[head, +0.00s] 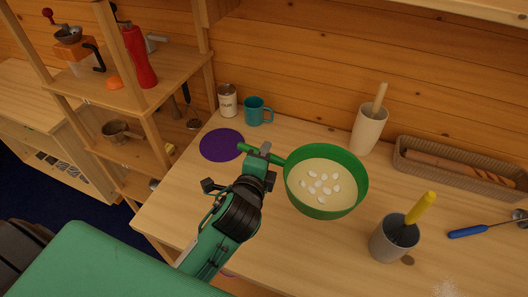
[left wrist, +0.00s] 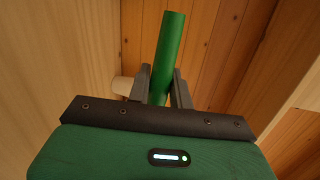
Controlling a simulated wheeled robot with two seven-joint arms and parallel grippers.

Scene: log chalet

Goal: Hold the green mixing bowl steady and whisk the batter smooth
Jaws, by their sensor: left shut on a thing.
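The green mixing bowl (head: 297,200) stands upright on the wooden counter, with pale batter (head: 308,195) and several white lumps in it. Its green handle (head: 273,158) points to the upper left. My left gripper (head: 258,154) is shut on that handle, and the handle also shows between the fingers in the left wrist view (left wrist: 167,50). A tool with a yellow handle (head: 421,208), perhaps the whisk, stands in a grey cup (head: 388,243) to the right of the bowl. Its lower end is hidden in the cup. My right gripper is not in view.
A cream crock (head: 367,130) with a wooden tool stands behind the bowl. A wicker basket (head: 470,181) and a blue-handled tool (head: 468,232) lie to the right. A purple mat (head: 221,145), teal mug (head: 256,112) and white can (head: 228,101) are at the left. The counter front is clear.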

